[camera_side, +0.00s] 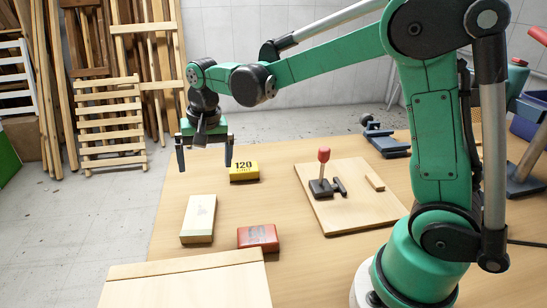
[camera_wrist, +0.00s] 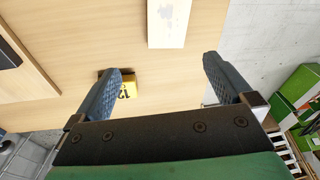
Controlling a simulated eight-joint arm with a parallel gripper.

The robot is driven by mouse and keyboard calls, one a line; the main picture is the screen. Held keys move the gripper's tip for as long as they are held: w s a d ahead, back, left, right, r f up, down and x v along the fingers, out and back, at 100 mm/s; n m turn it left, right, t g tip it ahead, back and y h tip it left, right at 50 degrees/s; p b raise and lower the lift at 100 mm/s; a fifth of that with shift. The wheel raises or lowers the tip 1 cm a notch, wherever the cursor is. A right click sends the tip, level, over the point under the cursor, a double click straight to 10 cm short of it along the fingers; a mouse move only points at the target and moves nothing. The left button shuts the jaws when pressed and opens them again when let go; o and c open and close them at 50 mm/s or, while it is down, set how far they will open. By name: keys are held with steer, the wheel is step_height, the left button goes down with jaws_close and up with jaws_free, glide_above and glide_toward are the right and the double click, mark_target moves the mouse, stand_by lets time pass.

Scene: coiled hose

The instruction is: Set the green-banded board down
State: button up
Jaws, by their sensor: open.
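A pale block (camera_side: 198,218) with a faintly greenish top lies flat on the table; a pale block also shows at the top of the wrist view (camera_wrist: 168,22). A plain wooden board (camera_side: 190,282) lies at the front edge of the side view. Another wooden board (camera_side: 350,195) carries a red-knobbed clamp. My gripper (camera_side: 205,165) is open and empty, pointing down above the table's far left edge. Its spread fingers also show in the wrist view (camera_wrist: 163,72), with nothing between them.
A yellow block marked 120 (camera_side: 243,172) lies close to my gripper, partly behind one finger in the wrist view (camera_wrist: 130,87). A red block (camera_side: 258,238) lies nearer the front. A blue-grey tool (camera_side: 386,140) sits farther back. Bare tabletop (camera_side: 270,205) lies between them.

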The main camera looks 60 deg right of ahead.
mark_target(202, 199)
steer(key=w+f+m, duration=0.1)
steer(key=w+f+g, duration=0.1)
steer(key=f, duration=0.1)
steer(key=w+f+m, duration=0.1)
steer(key=f, duration=0.1)
steer(key=shift+w+f+m+g, duration=0.15)
steer(key=shift+m+g, duration=0.15)
steer(key=shift+g, duration=0.1)
steer(key=shift+f, duration=2.95)
steer(key=c, duration=1.3)
steer(key=shift+r, duration=0.1)
